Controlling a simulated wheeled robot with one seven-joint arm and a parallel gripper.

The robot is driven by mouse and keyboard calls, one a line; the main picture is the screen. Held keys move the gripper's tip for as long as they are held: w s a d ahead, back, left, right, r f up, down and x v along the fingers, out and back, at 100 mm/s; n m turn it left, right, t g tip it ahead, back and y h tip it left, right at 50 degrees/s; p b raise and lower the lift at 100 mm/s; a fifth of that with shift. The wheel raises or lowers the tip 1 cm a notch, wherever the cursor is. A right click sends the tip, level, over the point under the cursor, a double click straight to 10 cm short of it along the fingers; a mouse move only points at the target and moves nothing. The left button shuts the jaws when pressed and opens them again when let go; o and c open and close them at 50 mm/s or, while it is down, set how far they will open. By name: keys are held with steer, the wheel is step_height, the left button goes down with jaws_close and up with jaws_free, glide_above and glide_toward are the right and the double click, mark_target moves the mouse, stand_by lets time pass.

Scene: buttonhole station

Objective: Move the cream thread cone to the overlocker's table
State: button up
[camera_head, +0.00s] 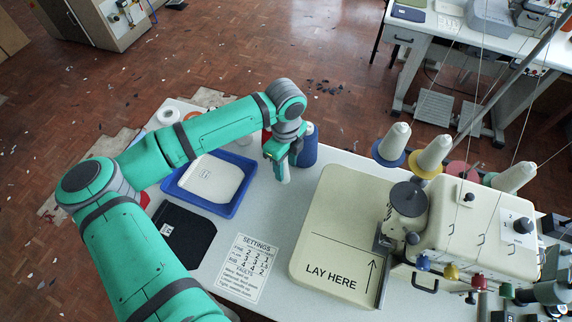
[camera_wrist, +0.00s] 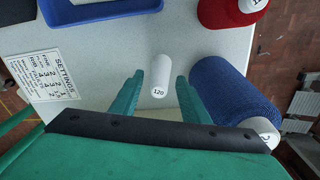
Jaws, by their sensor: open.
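A small cream-white thread cone (camera_wrist: 160,76) labelled 120 shows between my two open fingers in the wrist view, with a gap on each side. In the head view a pale part of it (camera_head: 284,174) shows under my gripper (camera_head: 279,160), and the rest is hidden. My gripper is open, over the white table between the blue tray and the overlocker's table. The overlocker's table (camera_head: 325,235) is a cream plate marked LAY HERE, to the right of my gripper. Its surface is bare. The overlocker (camera_head: 465,225) stands at its right side.
A large blue cone (camera_head: 307,150) stands close to the right of my gripper; it also shows in the wrist view (camera_wrist: 232,92). A red cone (camera_wrist: 226,12) is beyond. The blue tray (camera_head: 235,205), a dark pad (camera_head: 180,232) and a settings sheet (camera_head: 247,268) lie left.

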steer(key=r, duration=1.1)
steer(key=shift+w+r, duration=0.3)
steer(key=shift+r, duration=0.25)
steer(key=shift+s+d, duration=0.1)
